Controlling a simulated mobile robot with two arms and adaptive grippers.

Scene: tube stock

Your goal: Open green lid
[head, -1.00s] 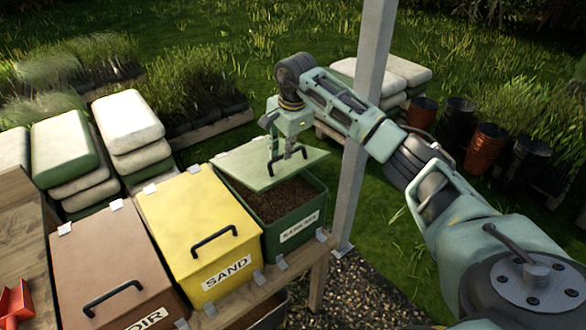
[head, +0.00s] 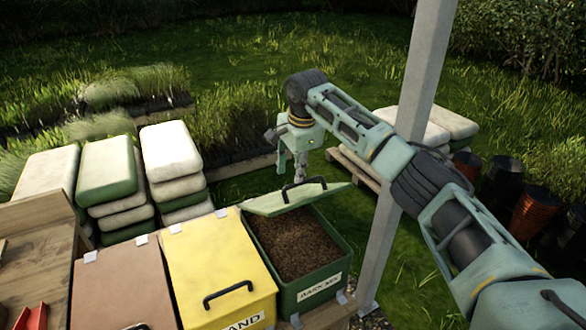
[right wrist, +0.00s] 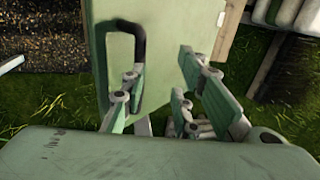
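The green lid (head: 270,203) is raised at the back edge of the green bin (head: 322,291), tilted back, with the bin's opening and brown bark-like contents (head: 290,243) exposed. My right gripper (head: 290,178) is just behind and above the lid. In the right wrist view, the gripper (right wrist: 158,70) has its fingers spread, with the lid (right wrist: 165,50) ahead and the handle (right wrist: 141,60) by the left finger. It does not grip the handle. My left gripper is out of view.
The closed yellow sand bin (head: 215,262) stands left of the green bin, with a closed brown bin (head: 118,290) beyond it. A grey post (head: 420,100) rises close behind my right arm. Stacked sacks (head: 170,150) and grass lie behind.

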